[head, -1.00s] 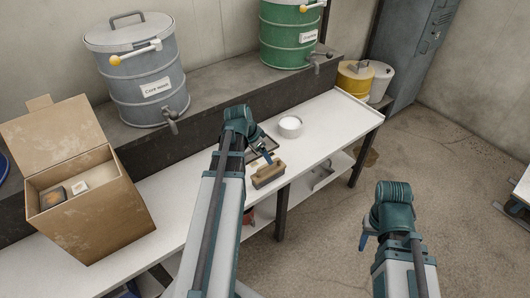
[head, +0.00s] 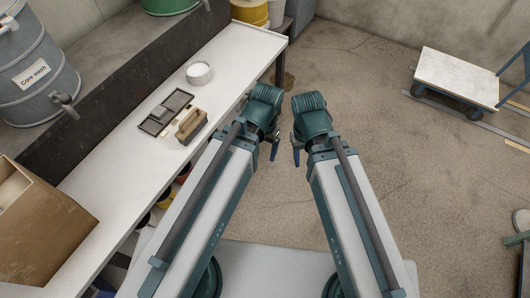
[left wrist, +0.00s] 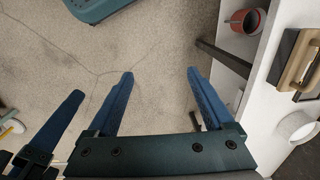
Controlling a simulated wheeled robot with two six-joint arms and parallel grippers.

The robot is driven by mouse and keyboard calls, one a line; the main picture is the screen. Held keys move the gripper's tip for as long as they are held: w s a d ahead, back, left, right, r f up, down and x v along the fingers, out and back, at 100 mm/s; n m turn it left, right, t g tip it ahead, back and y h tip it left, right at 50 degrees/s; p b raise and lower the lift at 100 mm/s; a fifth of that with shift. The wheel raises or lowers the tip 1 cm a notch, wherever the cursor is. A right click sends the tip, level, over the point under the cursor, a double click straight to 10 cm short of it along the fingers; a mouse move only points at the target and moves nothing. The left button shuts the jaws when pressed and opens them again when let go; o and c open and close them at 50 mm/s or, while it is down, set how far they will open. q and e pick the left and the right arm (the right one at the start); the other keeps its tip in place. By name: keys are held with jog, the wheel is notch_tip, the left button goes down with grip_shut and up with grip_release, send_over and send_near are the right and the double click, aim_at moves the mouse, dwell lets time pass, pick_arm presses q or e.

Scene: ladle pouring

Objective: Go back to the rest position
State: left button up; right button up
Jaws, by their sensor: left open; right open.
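My left gripper (head: 274,145) hangs in front of the white table's right edge, over the floor. In the left wrist view its two blue fingers (left wrist: 160,103) are spread apart with only floor between them. My right gripper (head: 296,150) is close beside it on the right, with a small gap between the two arms. Its fingers are small in the head view and nothing shows in them. A blue finger at the left of the left wrist view seems to belong to the right gripper.
The white table (head: 222,65) holds a white bowl (head: 198,73), a black tray (head: 165,112) and a tan-handled block (head: 191,125). A cardboard box (head: 40,225) stands at left, a grey drum (head: 35,75) behind. A flat cart (head: 457,77) stands at right. The floor between is clear.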

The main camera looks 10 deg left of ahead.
pick_arm(q)
jog(key=shift+s+d+y, duration=0.3)
jog(key=shift+s+d, duration=0.45)
jog(key=shift+r, duration=0.1)
notch_tip(320, 180, up, 11)
jog(key=p, duration=1.1)
jog(key=shift+r, duration=0.15)
